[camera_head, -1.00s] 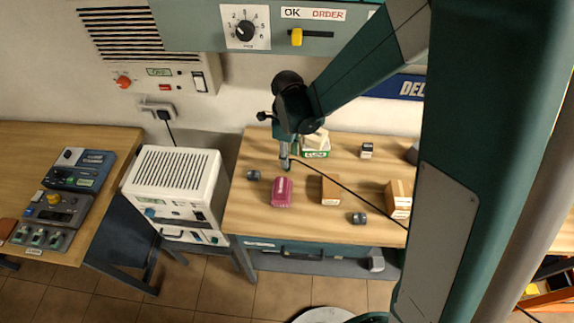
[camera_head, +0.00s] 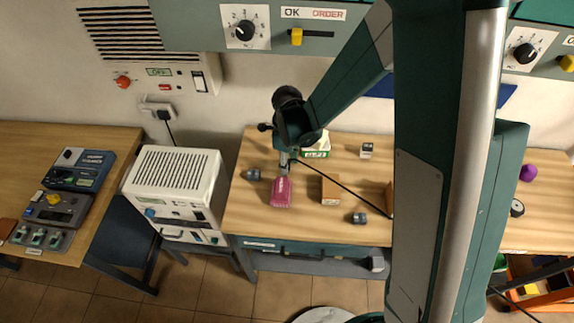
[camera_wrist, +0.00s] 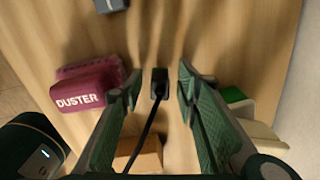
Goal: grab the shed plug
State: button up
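A small black plug (camera_wrist: 160,84) lies on the wooden bench, its black cable running back toward my wrist in the wrist view. My gripper (camera_wrist: 160,77) is open, with one finger on each side of the plug and a visible gap to both. In the head view my gripper (camera_head: 285,168) points down over the bench, just behind the magenta duster (camera_head: 281,194). The plug itself is hidden or too small to make out there, but its cable (camera_head: 345,187) runs off to the right. I see no label on the plug.
The duster (camera_wrist: 85,88) is close to the left finger. A cardboard box (camera_head: 331,190) and a green box (camera_head: 315,154) are near. Small dark items (camera_head: 359,218) lie about. Another black plug (camera_head: 163,114) sits in the wall socket.

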jog(key=shift+f, duration=0.15)
dwell(0.4)
jog(key=c, duration=1)
